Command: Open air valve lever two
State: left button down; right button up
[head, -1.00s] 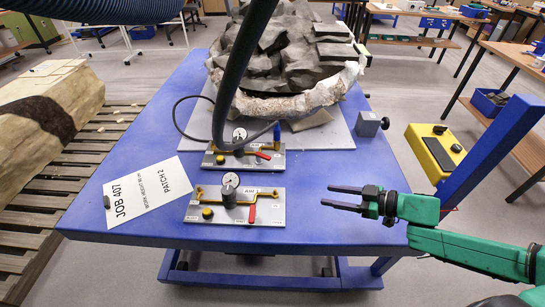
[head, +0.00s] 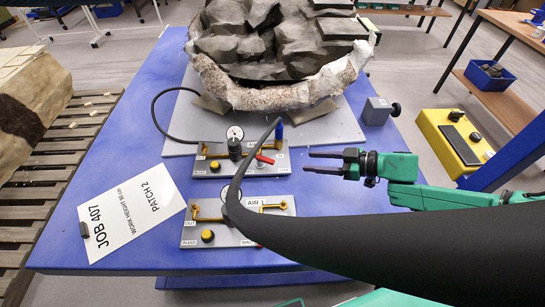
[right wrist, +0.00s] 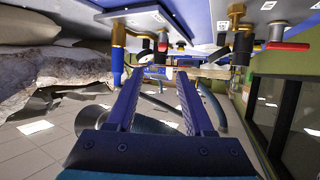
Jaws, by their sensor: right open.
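Two grey valve panels stand on the blue table in the head view. The rear panel (head: 215,171) has a gauge, brass pipe and a red lever (head: 265,159) slanting across its right part; its label is too small to read. The front panel (head: 225,238) is labelled AIR 1; a dark hose hides much of it, including its lever. My right gripper (head: 307,163) is open and empty, just right of the rear panel, its fingers pointing left toward the red lever. Its blue fingers (right wrist: 157,82) also show apart in the right wrist view. My left gripper is not in view.
The thick dark hose (head: 400,245) sweeps across the lower right of the head view. A blue-handled fitting (head: 279,131) stands at the rear panel's back right corner. The fossil block (head: 280,88) lies behind. A paper card (head: 132,212) lies to the left.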

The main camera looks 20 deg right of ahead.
aim_at(269, 160)
jog(key=b+x, duration=0.3)
jog(key=x, duration=0.9)
jog(key=shift+a+f, duration=0.15)
jog(key=shift+a, duration=0.25)
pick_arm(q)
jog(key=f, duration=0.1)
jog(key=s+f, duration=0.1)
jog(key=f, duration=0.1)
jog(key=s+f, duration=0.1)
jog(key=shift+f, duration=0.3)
pick_arm(e)
jog(key=shift+s, duration=0.1)
jog(key=shift+d, duration=0.1)
grip_shut()
